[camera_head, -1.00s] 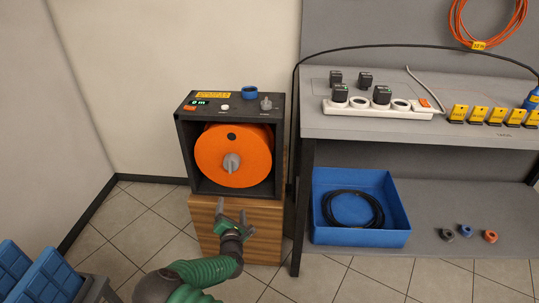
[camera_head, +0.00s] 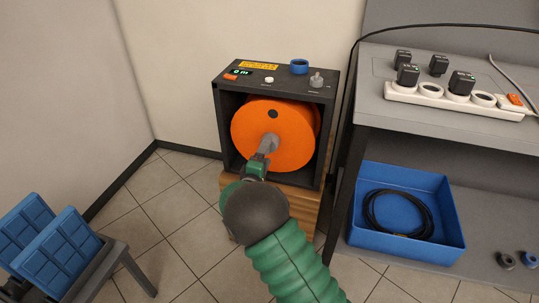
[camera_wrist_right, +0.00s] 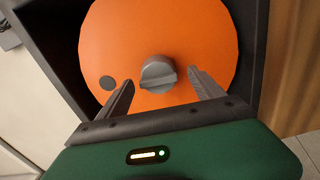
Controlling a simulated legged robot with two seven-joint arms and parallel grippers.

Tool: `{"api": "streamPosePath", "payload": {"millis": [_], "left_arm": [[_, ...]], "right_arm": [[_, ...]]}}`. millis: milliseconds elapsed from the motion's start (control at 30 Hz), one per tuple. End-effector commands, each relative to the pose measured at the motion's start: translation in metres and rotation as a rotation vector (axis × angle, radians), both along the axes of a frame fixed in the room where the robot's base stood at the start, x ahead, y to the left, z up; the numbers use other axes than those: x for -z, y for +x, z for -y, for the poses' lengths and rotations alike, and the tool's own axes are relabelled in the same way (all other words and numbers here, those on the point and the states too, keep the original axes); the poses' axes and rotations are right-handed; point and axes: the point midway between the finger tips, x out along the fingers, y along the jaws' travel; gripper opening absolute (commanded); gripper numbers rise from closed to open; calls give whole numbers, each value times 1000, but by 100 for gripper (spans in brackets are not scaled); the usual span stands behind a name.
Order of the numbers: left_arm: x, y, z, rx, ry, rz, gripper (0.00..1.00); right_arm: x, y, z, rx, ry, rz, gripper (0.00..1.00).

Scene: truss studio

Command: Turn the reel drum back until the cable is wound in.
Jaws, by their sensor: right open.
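The orange reel drum (camera_head: 292,150) sits in an open-fronted dark housing (camera_head: 222,125) on a wooden block. A grey knob (camera_head: 268,143) stands at the drum's middle, and a dark round spot marks its face above the knob. In the right wrist view the drum (camera_wrist_right: 200,30) fills the middle, with the knob (camera_wrist_right: 158,74) between and just beyond my fingertips. My right gripper (camera_wrist_right: 160,88) is open around the line of the knob; contact cannot be told. In the head view this gripper (camera_head: 262,158) partly covers the knob. My left gripper is out of view.
A workbench (camera_head: 440,130) with a power strip stands at right, a blue tray (camera_head: 352,215) with coiled black cable below. Blue panels (camera_head: 65,250) stand at lower left.

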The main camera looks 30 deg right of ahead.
Motion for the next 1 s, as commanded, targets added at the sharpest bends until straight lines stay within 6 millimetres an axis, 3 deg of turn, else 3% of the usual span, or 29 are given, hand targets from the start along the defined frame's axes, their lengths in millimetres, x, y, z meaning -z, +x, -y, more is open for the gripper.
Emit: {"api": "streamPosePath", "payload": {"millis": [33,200,500,1000], "left_arm": [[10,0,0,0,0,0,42],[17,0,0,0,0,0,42],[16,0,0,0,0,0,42],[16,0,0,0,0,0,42]], "right_arm": [[5,6,8,1,0,3,77],[2,20,24,0,1,1,77],[0,23,26,-1,0,-1,77],[1,23,25,-2,2,-3,11]]}}
